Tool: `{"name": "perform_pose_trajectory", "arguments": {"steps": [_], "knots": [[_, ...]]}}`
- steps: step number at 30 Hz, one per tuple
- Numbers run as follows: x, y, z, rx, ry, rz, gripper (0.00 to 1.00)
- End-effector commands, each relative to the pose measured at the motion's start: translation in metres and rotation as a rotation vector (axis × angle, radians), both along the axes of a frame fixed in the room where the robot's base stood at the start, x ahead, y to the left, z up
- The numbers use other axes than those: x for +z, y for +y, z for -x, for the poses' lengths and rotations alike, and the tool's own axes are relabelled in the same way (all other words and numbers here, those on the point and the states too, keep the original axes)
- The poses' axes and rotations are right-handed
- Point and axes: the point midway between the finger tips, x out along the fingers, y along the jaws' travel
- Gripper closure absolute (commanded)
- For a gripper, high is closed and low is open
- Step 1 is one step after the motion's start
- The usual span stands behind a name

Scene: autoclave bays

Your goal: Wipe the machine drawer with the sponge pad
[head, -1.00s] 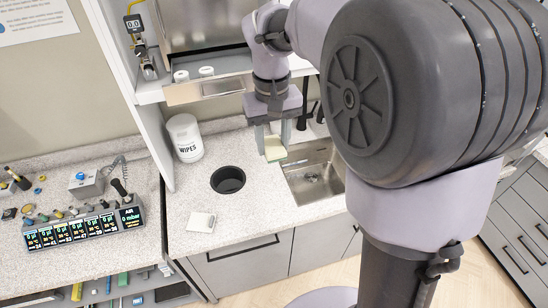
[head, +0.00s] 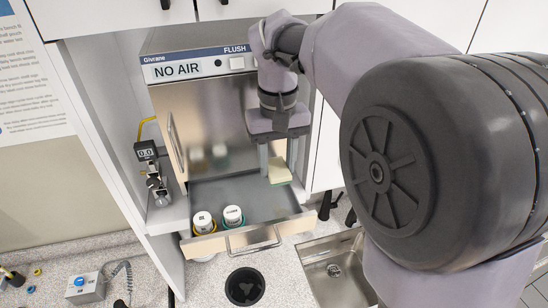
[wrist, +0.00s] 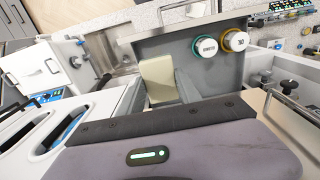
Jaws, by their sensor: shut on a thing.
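The machine drawer (head: 232,194) is pulled out below the steel front of the machine marked "NO AIR" (head: 200,68). Two white-lidded containers (head: 218,219) with yellow and green bases stand at its front left; they also show in the wrist view (wrist: 221,43). My gripper (head: 278,170) is shut on a pale yellow-green sponge pad (head: 280,173) and points down at the drawer's right part. The pad also shows in the wrist view (wrist: 158,80), over the drawer floor (wrist: 190,66). I cannot tell whether the pad touches the floor.
The drawer's raised front wall and handle (head: 254,240) face the counter. A round black hole (head: 245,287) and a steel sink (head: 335,272) lie below. A gauge fitting (head: 154,172) stands left of the machine. The drawer's middle is clear.

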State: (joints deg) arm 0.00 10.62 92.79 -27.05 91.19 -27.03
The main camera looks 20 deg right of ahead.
Motion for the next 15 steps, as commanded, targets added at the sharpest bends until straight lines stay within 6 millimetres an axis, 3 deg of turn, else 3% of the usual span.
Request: {"name": "perform_pose_trajectory", "arguments": {"steps": [7, 15], "knots": [[0.001, 0.000, 0.000, 0.000, 0.001, 0.000, 0.92], [-0.029, 0.000, 0.000, 0.000, 0.001, -0.001, 0.92]]}}
